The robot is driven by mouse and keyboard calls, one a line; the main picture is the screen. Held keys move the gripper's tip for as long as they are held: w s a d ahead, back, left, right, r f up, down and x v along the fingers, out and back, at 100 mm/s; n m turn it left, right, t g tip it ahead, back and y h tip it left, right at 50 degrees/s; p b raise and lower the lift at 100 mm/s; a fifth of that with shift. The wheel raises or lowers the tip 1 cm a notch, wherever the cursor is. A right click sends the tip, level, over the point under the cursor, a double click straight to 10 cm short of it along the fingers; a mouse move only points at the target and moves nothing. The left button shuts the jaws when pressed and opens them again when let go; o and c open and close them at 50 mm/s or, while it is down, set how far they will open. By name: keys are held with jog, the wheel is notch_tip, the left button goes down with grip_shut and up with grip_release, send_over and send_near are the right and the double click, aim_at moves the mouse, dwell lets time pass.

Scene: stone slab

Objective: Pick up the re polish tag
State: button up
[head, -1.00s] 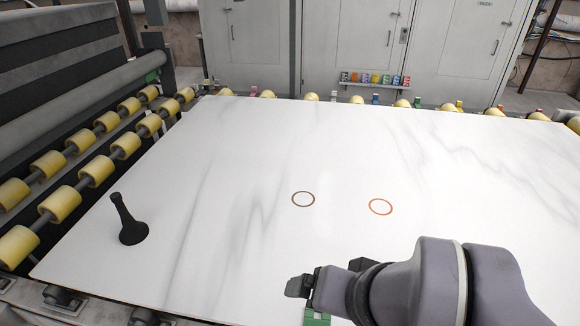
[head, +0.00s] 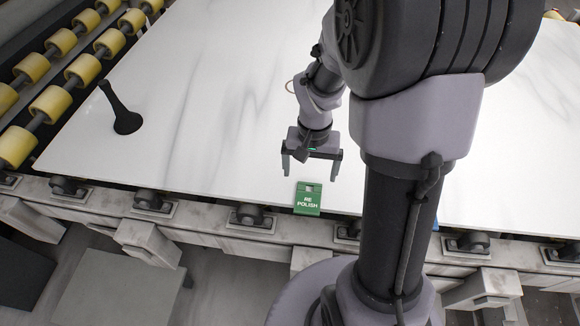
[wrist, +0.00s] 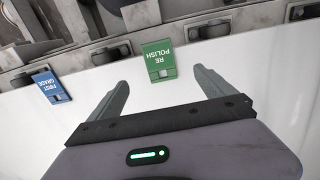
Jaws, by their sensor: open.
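The green re polish tag (head: 308,199) sits at the front edge of the white stone slab (head: 215,110), with its lettering facing up. In the wrist view the re polish tag (wrist: 159,62) lies ahead of and between my fingertips, upside down in the picture. My gripper (head: 309,172) is open and empty above the slab, just behind the tag. In the wrist view my gripper's (wrist: 161,78) fingers are spread on either side, and neither touches the tag.
A blue first grade tag (wrist: 49,86) sits on the same edge, to the left in the wrist view. Yellow rollers (head: 58,102) line the left side. The slab between gripper and stand is clear.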

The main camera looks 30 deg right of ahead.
jog(key=b, duration=0.3)
send_over(308, 198)
jog(key=f, duration=0.8)
jog(key=shift+s+a+f, duration=0.15)
jog(key=shift+s+a, duration=0.15)
jog(key=f+b, duration=0.2)
jog(key=f, duration=0.1)
jog(key=f+b, duration=0.1)
jog(key=f, duration=0.1)
jog(key=shift+w+d+f, duration=0.2)
jog(key=shift+w+d, duration=0.1)
jog(key=shift+d, duration=0.05)
jog(key=shift+r, duration=0.15)
jog(key=shift+c, duration=0.6)
jog(key=c, duration=1.5)
jog(key=shift+o, duration=0.2)
